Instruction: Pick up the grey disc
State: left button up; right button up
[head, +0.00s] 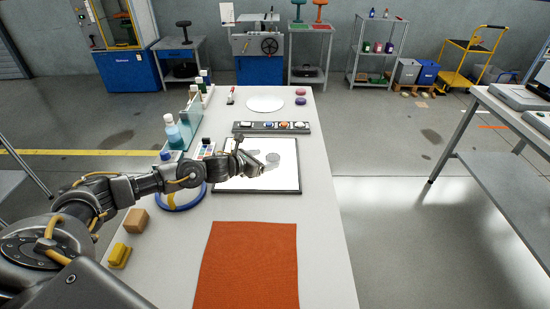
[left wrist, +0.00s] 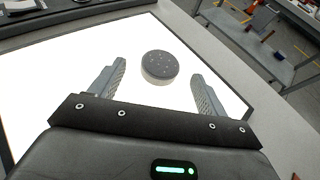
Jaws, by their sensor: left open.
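The grey disc (left wrist: 159,66) lies on the bright white panel (left wrist: 50,90) with the dark frame. In the left wrist view it sits ahead of my open fingers, roughly centred between them and apart from both. In the head view the disc (head: 272,158) is small, just right of the gripper's tip. My left gripper (left wrist: 155,85) is open and empty over the panel; in the head view it (head: 258,166) reaches in from the left above the panel (head: 285,182). My right gripper is not in view.
An orange cloth (head: 248,265) covers the table's near part. A dark tray (head: 272,127) with several round pieces lies behind the panel. Bottles (head: 173,132) stand at the left edge. A blue ring (head: 190,203), a wooden block (head: 136,220) and a yellow block (head: 119,255) lie near my arm.

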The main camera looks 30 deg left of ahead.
aim_at(272, 157)
pick_arm(q)
jog(key=x, duration=0.3)
jog(key=shift+w+d+p, duration=0.15)
jog(key=shift+w+p, duration=0.15)
jog(key=c, duration=1.2)
